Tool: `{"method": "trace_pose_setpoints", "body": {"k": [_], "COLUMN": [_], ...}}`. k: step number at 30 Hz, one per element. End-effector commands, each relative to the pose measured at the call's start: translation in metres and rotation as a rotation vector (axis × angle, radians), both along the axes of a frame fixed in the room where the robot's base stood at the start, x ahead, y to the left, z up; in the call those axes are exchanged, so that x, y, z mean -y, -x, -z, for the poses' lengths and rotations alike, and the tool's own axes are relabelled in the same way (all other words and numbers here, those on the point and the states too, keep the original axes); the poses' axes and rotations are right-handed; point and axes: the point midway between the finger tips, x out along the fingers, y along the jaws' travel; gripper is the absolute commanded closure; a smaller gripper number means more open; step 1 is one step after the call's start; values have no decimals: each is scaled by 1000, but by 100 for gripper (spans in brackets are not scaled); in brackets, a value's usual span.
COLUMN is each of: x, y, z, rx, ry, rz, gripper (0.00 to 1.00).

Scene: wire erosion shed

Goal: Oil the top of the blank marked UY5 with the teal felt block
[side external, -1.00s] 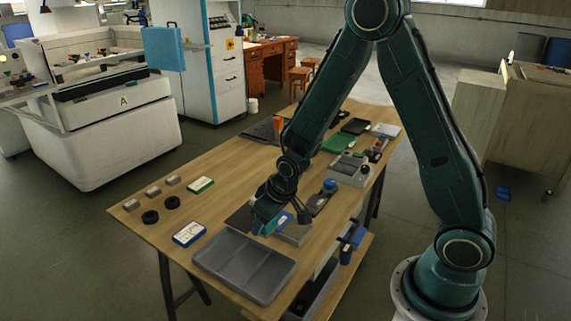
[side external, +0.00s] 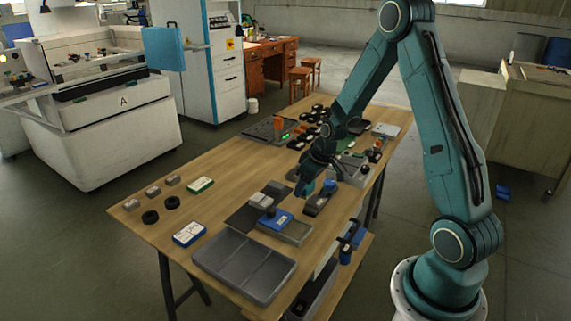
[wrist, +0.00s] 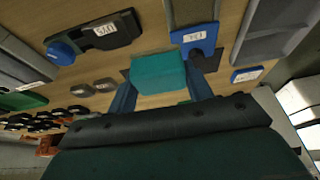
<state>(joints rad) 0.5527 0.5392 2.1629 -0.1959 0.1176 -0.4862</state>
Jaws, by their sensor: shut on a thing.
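My gripper (wrist: 160,91) is shut on the teal felt block (wrist: 158,72), which sits between its two fingers. In the side view my gripper (side external: 304,188) hangs over the table's middle, close to a dark plate (side external: 317,204) with a blue knob. That dark plate also shows in the wrist view (wrist: 122,30); its white label is upside down and seems to read UY5, though it is small. The felt block's underside is hidden.
A grey divided tray (side external: 245,262) lies at the front edge. A blue-rimmed card (side external: 189,234), a green-rimmed card (side external: 200,185), dark rings (side external: 151,217) and small grey blocks (side external: 172,180) lie at the left. Several dark pieces (side external: 318,115) crowd the back. The left middle is mostly bare wood.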

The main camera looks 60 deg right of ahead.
Motion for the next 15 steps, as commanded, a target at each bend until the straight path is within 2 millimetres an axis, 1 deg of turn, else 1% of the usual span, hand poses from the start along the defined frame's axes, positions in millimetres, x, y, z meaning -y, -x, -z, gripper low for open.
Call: {"method": "trace_pose_setpoints", "body": {"k": [1,6,9,12,15], "x": [14,48,63,74,80], "y": [4,17,24,29,32], "z": [0,-2,-3,-4,-4], "rx": [2,10,14,17,19], "ry": [0,3,4,6,7], "rz": [8,2,-3,-5,-8], "gripper": [68,68,68,68,68]}}
